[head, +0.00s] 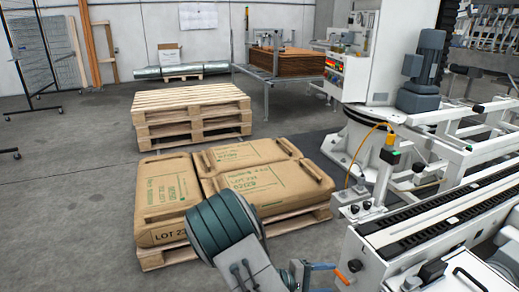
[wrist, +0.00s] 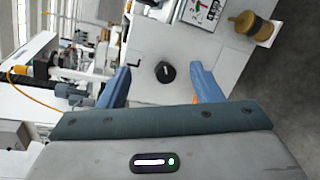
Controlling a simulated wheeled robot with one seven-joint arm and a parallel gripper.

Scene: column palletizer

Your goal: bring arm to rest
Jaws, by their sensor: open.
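My gripper (wrist: 158,72) shows in the wrist view with its two blue fingers wide apart. Nothing is held between them. A round black knob (wrist: 165,72) on a white panel shows in the gap, beyond the fingers; I cannot tell how far. In the head view my gripper (head: 322,277) is at the bottom, low beside the white conveyor frame and right of the loaded pallet. One blue finger shows clearly there; the other is hard to make out.
Brown sacks (head: 165,195) lie on a wooden pallet (head: 165,257) in front of me. A stack of empty pallets (head: 190,120) stands behind it. The white conveyor (head: 420,235) and a machine column (head: 375,60) fill the right. Grey floor at left (head: 65,190) is clear.

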